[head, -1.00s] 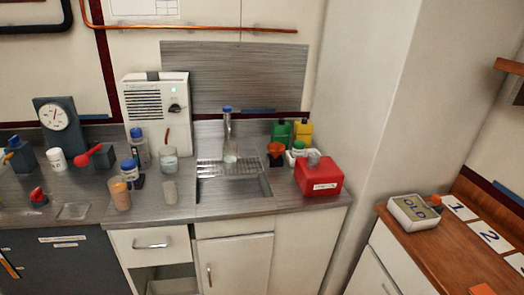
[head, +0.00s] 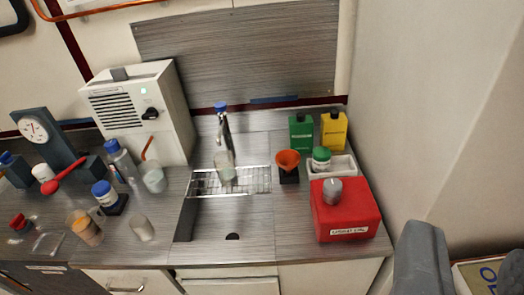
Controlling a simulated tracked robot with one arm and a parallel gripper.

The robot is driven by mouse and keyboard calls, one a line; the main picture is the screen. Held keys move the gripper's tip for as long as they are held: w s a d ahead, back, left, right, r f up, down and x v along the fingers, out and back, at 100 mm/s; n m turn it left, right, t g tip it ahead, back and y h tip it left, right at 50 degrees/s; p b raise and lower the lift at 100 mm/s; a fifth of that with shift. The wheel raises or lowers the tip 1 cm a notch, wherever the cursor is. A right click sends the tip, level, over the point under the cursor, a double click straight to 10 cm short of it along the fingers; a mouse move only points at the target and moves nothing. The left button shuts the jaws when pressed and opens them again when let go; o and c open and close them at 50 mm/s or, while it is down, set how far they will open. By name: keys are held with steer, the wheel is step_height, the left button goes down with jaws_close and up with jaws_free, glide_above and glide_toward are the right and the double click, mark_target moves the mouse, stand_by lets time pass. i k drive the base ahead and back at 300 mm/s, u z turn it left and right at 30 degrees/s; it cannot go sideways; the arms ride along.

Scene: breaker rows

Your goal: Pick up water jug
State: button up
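No vessel is clearly marked as the water jug. Candidates on the counter are a clear bottle with a blue cap (head: 122,162), a clear beaker (head: 154,178) by the white machine, a frosted cup (head: 142,229), and a clear vessel with amber contents (head: 86,230). Another clear vessel (head: 224,168) stands on the wire rack under the tap. A grey part (head: 421,262), probably mine, rises at the lower right, with a dark part at the right edge. Whether these are my gripper's fingers, and whether it is open, I cannot tell. Both are apart from the vessels.
The sink (head: 232,225) is in the middle. Right of it are a red box (head: 345,221) with a grey knob, an orange funnel (head: 288,161), and green (head: 301,132) and yellow (head: 334,130) containers. A white machine (head: 140,113) and dark gauge stand (head: 48,143) stand left.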

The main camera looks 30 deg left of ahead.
mark_target(224, 160)
steer(key=u, duration=0.3)
steer(key=i, duration=1.3)
steer(key=u, duration=0.55)
